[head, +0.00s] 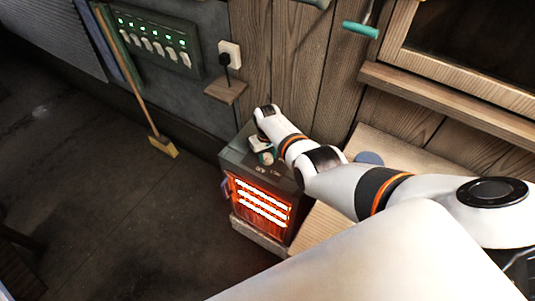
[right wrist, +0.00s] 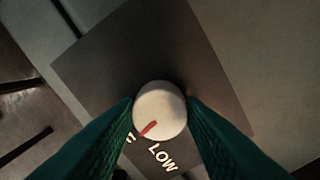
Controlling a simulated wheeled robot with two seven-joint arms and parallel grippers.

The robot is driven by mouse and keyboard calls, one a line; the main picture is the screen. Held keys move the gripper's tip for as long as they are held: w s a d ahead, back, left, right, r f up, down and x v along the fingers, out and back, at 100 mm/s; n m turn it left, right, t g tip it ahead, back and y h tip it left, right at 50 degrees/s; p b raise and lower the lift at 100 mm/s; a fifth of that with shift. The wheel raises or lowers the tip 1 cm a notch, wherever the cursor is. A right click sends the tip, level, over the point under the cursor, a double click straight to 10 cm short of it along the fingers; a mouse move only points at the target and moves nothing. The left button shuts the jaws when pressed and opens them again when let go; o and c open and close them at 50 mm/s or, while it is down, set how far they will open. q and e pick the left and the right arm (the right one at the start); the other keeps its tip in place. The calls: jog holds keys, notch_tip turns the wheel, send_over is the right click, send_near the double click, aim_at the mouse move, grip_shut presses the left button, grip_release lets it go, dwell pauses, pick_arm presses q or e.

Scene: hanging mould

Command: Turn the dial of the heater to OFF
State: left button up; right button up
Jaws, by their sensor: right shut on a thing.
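The heater (head: 236,159) is a dark box with several bright glowing bars (head: 262,205) on its front. My right gripper (head: 263,156) is over its top. In the right wrist view the dial (right wrist: 160,107) is a round white knob, with my right gripper (right wrist: 160,112) shut on it, one green finger on each side. The dial's red mark points to the lower left, between the word LOW (right wrist: 162,157) and a label (right wrist: 131,138) mostly hidden by the left finger. My left gripper is in neither view.
A small wooden shelf (head: 226,91) and a wall socket (head: 230,53) with a black plug are behind the heater. A broom (head: 162,147) leans by a switch panel (head: 152,43). A wooden surface (head: 318,228) is right of the heater.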

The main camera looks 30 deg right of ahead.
aim_at(267, 156)
jog(key=shift+w+m, duration=0.1)
jog(key=shift+m, duration=1)
jog(key=o, duration=1)
jog(key=shift+r, duration=0.35)
notch_tip(267, 156, up, 4)
jog(key=shift+p, duration=1.15)
notch_tip(267, 156, up, 7)
jog(key=shift+r, duration=0.15)
